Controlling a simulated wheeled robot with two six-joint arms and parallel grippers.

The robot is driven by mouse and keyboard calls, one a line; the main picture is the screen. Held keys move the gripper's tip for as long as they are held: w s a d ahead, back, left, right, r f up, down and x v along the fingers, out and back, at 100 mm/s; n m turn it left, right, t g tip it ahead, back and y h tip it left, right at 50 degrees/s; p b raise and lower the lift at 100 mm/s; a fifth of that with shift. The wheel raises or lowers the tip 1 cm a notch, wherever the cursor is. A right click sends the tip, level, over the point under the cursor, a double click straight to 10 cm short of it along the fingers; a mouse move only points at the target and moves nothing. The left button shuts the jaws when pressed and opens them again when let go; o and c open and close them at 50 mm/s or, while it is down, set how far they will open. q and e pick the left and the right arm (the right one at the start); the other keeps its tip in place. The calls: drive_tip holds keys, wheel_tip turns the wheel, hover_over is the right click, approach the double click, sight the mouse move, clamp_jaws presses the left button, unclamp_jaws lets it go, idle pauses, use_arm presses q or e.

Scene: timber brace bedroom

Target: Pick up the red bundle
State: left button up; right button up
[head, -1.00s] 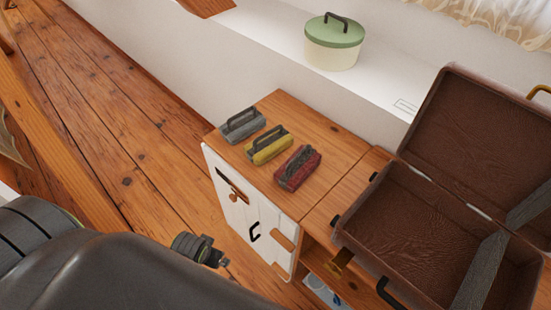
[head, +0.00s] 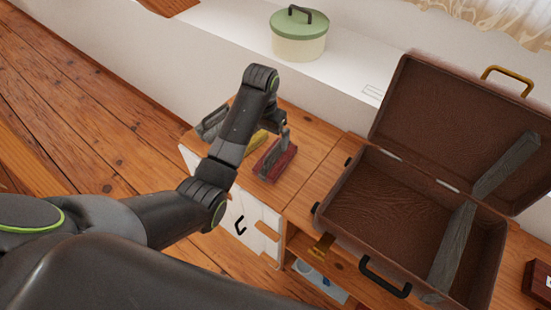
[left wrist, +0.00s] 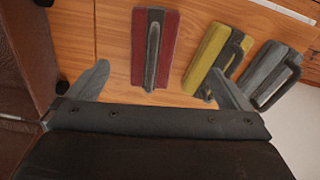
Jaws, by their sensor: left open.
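The red bundle (head: 271,162) lies on the wooden cabinet top, partly covered by my left gripper (head: 281,135) in the head view. In the left wrist view the red bundle (left wrist: 141,48), with its dark handle along the middle, lies ahead of and between the open fingers of my left gripper (left wrist: 160,88). The gripper holds nothing. The left finger stands well clear of the bundle; the right finger overlaps the yellow bundle's near end in that view. My right gripper is not in view.
A yellow bundle (left wrist: 210,58) and a grey bundle (left wrist: 272,72) lie beside the red one. An open brown suitcase (head: 335,215) stands to the right, with a grey strap across it. A green-lidded pot (head: 299,38) stands on the white ledge behind.

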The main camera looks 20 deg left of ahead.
use_arm(q)
wheel_tip(320, 180, up, 3)
drive_tip(key=w+d, duration=0.2)
drive_tip(key=w, duration=0.1)
drive_tip(key=b, duration=0.5)
hover_over(275, 156)
drive_tip(key=shift+m, duration=0.3)
drive_tip(key=f, duration=0.4)
drive_tip(key=shift+s+f, duration=0.3)
drive_tip(key=shift+f, duration=0.1)
wheel_tip(275, 156, down, 6)
drive_tip(key=shift+r+p, duration=0.15)
drive_tip(key=shift+p, duration=0.55)
drive_tip(key=shift+w+d+f, duration=0.1)
drive_tip(key=shift+w+f, duration=0.05)
drive_tip(key=shift+f, duration=1.5)
drive_tip(key=shift+w+f, duration=0.15)
drive_tip(key=shift+f, duration=1.45)
drive_tip(key=c, duration=1.2)
drive_tip(key=shift+o, duration=0.2)
drive_tip(key=shift+r, duration=0.1)
